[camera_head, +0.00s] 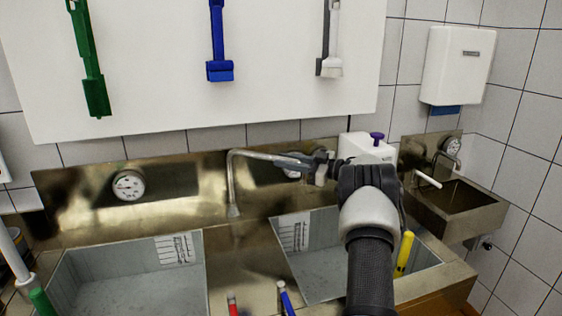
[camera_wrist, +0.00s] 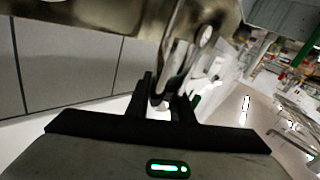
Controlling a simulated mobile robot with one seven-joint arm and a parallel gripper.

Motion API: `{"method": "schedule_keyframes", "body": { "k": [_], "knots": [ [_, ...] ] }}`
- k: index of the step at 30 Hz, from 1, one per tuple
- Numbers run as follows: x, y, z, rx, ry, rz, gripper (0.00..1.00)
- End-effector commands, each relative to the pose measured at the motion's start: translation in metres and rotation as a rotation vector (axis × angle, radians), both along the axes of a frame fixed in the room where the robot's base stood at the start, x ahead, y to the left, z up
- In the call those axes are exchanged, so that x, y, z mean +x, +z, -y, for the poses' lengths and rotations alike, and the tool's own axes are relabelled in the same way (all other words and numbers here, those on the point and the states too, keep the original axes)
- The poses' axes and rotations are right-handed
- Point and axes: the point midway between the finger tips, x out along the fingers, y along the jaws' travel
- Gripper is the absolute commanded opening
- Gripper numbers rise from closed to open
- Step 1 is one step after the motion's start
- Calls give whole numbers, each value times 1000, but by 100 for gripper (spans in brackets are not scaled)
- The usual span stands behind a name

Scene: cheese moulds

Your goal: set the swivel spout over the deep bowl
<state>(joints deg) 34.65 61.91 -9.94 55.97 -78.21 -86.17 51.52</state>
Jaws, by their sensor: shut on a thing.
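The swivel spout (camera_head: 258,155) is a thin metal pipe. Its upright part stands at the back between two sink bowls, and its arm reaches right to my gripper (camera_head: 318,167). My gripper is shut on the spout near its right end, above the back of the right bowl (camera_head: 325,272). In the wrist view the shiny spout (camera_wrist: 181,60) runs down between the fingers of my gripper (camera_wrist: 167,105). The left bowl (camera_head: 130,290) has a scale on its wall, as does the right one. I cannot tell surely which is deeper. My arm hides part of the right bowl.
Dial gauges (camera_head: 129,185) sit on the metal backsplash (camera_head: 75,215). A white container with a purple cap (camera_head: 377,138) stands behind my gripper. A small hand basin (camera_head: 452,205) is at right. Brushes hang above.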

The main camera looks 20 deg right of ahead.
Motion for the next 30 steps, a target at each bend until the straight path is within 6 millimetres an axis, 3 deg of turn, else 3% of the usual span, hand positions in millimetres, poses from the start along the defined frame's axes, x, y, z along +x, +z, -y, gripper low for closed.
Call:
{"method": "schedule_keyframes", "body": {
  "k": [13,14,16,26,30],
  "knots": [
    [1,2,-3,1,7,6,0],
    [1,2,-3,1,7,6,24],
    [0,2,-2,1,7,6,36],
    [-1,1,1,0,2,2,37],
    [-11,0,11,-1,0,1,37]
  ]
}}
